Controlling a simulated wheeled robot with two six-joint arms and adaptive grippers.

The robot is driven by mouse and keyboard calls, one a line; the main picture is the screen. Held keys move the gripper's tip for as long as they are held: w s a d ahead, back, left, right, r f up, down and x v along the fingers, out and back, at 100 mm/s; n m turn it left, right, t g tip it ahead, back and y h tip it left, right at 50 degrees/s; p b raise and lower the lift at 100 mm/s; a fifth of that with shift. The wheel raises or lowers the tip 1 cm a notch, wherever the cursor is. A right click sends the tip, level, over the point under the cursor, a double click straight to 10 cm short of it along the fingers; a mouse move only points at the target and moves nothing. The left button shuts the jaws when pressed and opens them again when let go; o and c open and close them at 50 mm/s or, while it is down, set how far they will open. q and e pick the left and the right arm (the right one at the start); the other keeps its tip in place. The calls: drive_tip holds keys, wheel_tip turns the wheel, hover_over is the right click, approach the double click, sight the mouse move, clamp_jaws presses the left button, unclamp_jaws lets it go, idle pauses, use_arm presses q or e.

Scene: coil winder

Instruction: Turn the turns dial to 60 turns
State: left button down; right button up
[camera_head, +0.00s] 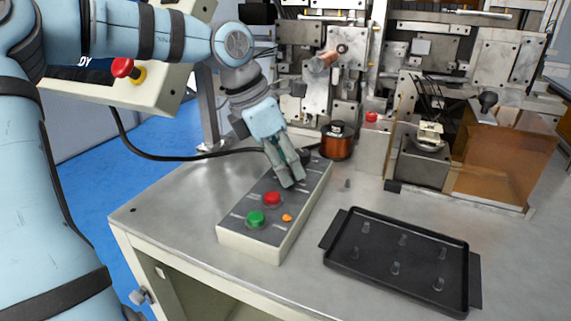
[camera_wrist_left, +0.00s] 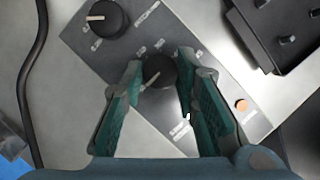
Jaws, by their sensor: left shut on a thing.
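The control box (camera_head: 306,200) lies on the bench. In the left wrist view, a black dial with a white pointer (camera_wrist_left: 159,72) sits between the two fingertips of my left gripper (camera_wrist_left: 160,62), which is shut on it. Its pointer line aims toward the lower left of that view. A second black dial (camera_wrist_left: 104,18) is farther up the panel, outside the fingers. The printed labels are too small to read, so I cannot tell which dial is for turns. In the head view my left gripper (camera_head: 291,180) hides the held dial. My right gripper is not in view.
The box carries a red button (camera_head: 272,198), a green button (camera_head: 255,218) and an orange button (camera_head: 287,217). A black tray with pegs (camera_head: 345,268) lies to the right. A copper wire spool (camera_head: 336,147) and the winder stand behind. A black cable (camera_head: 150,157) runs behind the box.

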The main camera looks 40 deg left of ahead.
use_arm(q)
drive_tip(key=c, duration=1.2)
unclamp_jaws()
drive_tip(key=shift+c, duration=0.2)
drive_tip(key=v, duration=1.2)
